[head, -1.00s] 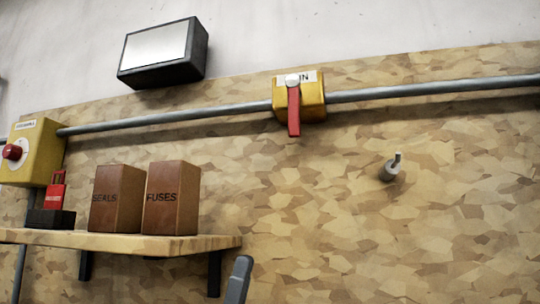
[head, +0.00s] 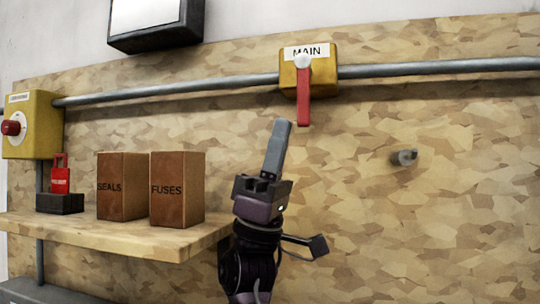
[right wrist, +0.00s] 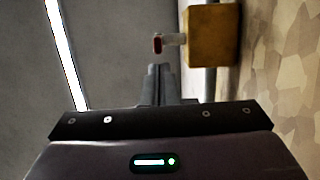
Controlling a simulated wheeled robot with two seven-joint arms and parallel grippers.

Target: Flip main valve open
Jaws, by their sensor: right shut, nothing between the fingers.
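The main valve is a yellow box (head: 325,78) labelled MAIN on a grey pipe, high on the board in the head view. Its red lever (head: 304,98) hangs straight down from a pale pivot. My right gripper (head: 278,128) is shut and empty, its fingers pointing up, below and slightly left of the lever's lower end in the picture. In the right wrist view the closed fingertips (right wrist: 160,70) point toward the red lever end (right wrist: 157,43), with a small gap showing between them. The yellow box (right wrist: 213,36) is at upper right there. My left gripper is not in view.
A wooden shelf (head: 120,236) at left holds a SEALS box (head: 123,187), a FUSES box (head: 177,190) and a red padlock (head: 60,178) on a dark block. A yellow box with a red knob (head: 30,125) is at far left. A grey peg (head: 404,157) sticks out right of the gripper.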

